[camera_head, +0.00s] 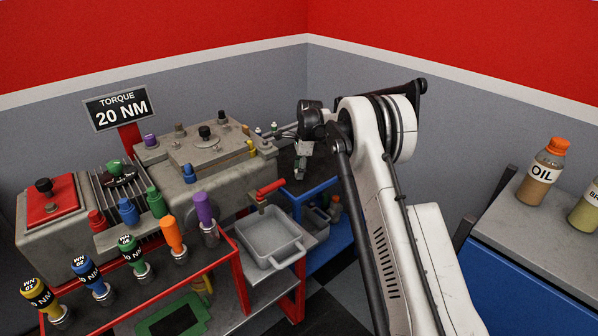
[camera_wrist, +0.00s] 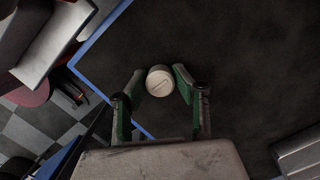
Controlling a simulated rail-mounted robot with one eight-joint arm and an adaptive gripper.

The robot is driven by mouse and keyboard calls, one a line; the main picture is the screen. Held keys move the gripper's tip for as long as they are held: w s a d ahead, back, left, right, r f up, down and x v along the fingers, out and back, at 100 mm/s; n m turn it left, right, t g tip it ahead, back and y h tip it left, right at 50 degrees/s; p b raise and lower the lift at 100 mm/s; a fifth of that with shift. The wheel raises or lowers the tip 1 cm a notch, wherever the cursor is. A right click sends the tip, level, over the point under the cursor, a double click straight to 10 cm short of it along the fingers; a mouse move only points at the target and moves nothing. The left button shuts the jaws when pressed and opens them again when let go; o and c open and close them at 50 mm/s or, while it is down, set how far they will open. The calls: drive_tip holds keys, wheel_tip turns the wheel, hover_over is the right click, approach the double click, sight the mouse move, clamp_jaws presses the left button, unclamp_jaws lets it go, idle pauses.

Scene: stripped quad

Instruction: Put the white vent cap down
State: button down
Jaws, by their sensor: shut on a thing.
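The white vent cap (camera_wrist: 160,82) shows in the wrist view as a small round pale piece with a slot line across its face. My gripper (camera_wrist: 159,79) is shut on it, with one green-padded finger on each side. Below the cap is a dark, blue-edged surface (camera_wrist: 245,65); I cannot tell the gap between them. In the head view my gripper (camera_head: 300,168) is small and hangs beside the engine block, over the dark top of the blue cart (camera_head: 322,186). I cannot make out the cap there.
The engine block (camera_head: 215,178) with a red-handled valve stands left of my gripper. A grey tray (camera_head: 270,240) is in front of it. Several coloured torque drivers stand in the red rack (camera_head: 205,262). In the wrist view, the dark surface around the cap is bare; a grey metal object (camera_wrist: 300,150) lies lower right.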

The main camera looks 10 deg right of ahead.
drive_tip(key=c, duration=1.4)
unclamp_jaws()
drive_tip(key=shift+f, duration=0.1)
drive_tip(key=shift+o, duration=0.2)
wheel_tip(320, 180, up, 12)
drive_tip(key=d+r+p, duration=0.1)
drive_tip(key=d+p, duration=0.1)
drive_tip(key=s+a+r+n+t, duration=0.15)
drive_tip(key=s+r+n, duration=0.35)
drive_tip(key=s+r, duration=0.7)
drive_tip(key=s+r+n+t+h, duration=0.1)
drive_tip(key=s+r+n, duration=0.1)
drive_tip(key=s+r, duration=0.35)
drive_tip(key=s+r+n+t, duration=0.1)
drive_tip(key=s+r+n, duration=0.1)
drive_tip(key=s, duration=0.6)
drive_tip(key=s+f+n+t, duration=0.1)
drive_tip(key=s+f+n, duration=0.1)
drive_tip(key=s, duration=0.7)
drive_tip(key=s+f+n+t, duration=0.1)
drive_tip(key=s+f+n, duration=0.2)
drive_tip(key=s, duration=0.6)
drive_tip(key=s+f+n+t, duration=0.1)
drive_tip(key=s+n, duration=0.3)
drive_tip(key=s, duration=0.5)
drive_tip(key=shift+s+a+f+t+h, duration=0.3)
drive_tip(key=shift+a+f+t+h, duration=0.1)
drive_tip(key=shift+f, duration=0.45)
